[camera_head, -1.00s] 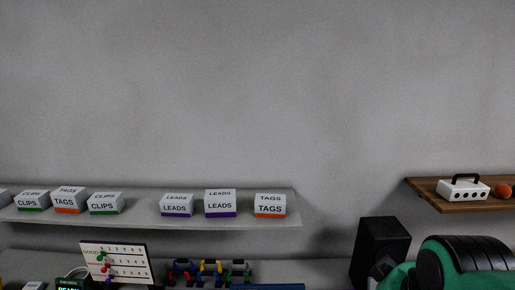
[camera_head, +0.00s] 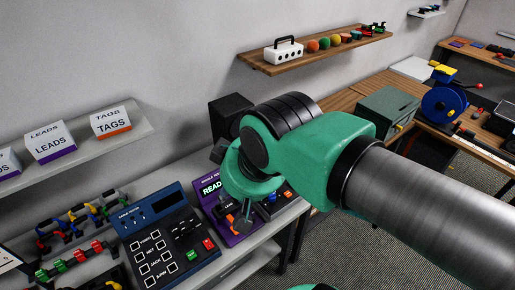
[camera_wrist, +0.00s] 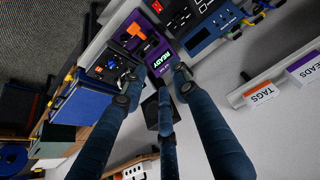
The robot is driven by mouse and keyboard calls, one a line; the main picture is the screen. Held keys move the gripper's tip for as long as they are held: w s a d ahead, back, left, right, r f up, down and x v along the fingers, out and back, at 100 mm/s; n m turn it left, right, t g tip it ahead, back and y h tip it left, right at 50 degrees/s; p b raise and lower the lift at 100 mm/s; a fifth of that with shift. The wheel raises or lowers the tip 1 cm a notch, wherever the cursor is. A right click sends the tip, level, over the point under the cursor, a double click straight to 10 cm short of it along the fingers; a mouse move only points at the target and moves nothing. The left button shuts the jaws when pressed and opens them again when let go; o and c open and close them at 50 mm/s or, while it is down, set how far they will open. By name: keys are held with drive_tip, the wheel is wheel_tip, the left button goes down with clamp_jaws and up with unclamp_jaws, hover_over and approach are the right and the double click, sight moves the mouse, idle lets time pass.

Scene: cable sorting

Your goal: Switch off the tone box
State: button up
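No readable label marks the tone box. A purple-edged panel with a lit READY screen (camera_head: 211,187) sits on the bench, partly hidden by my wrist. It also shows in the wrist view (camera_wrist: 160,64), with an orange part on its face. A small dark box with knobs (camera_head: 287,194) stands just right of it; in the wrist view it is the dark box (camera_wrist: 108,65) near the left fingertip. My gripper (camera_wrist: 157,80) has its blue fingers spread, with nothing between them. It hangs above these panels, apparently apart from them; in the head view (camera_head: 246,215) it is mostly hidden behind my wrist.
A blue keypad unit (camera_head: 165,232) and racks of coloured leads (camera_head: 82,222) lie left. A black speaker (camera_head: 228,112) stands behind my wrist. A wooden shelf (camera_head: 290,62) holds a white handled box (camera_head: 284,52). A green box (camera_head: 388,108) and blue reel (camera_head: 443,104) stand right.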

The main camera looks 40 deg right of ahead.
drive_tip(key=shift+w, duration=0.1)
drive_tip(key=c, duration=0.4)
drive_tip(key=shift+w+d+f+n, duration=0.1)
drive_tip(key=shift+w+d+n, duration=0.2)
drive_tip(key=shift+w+d, duration=0.1)
clamp_jaws()
drive_tip(key=w+d+f+n+g, duration=0.1)
drive_tip(key=w+d+f+n, duration=0.25)
drive_tip(key=w+d, duration=0.35)
drive_tip(key=w+d+f+n+g, duration=0.1)
drive_tip(key=w+d+f+n, duration=0.2)
drive_tip(key=w+d+n, duration=0.35)
drive_tip(key=d+f+n+g, duration=0.1)
drive_tip(key=d+f+n, duration=0.2)
drive_tip(key=d+f, duration=0.4)
drive_tip(key=d+f+n+g, duration=0.1)
drive_tip(key=d+f+n, duration=0.3)
drive_tip(key=d+f, duration=0.4)
drive_tip(key=d, duration=0.6)
drive_tip(key=shift+s+d+p, duration=0.2)
drive_tip(key=shift+d+p, duration=0.15)
drive_tip(key=shift+p, duration=0.05)
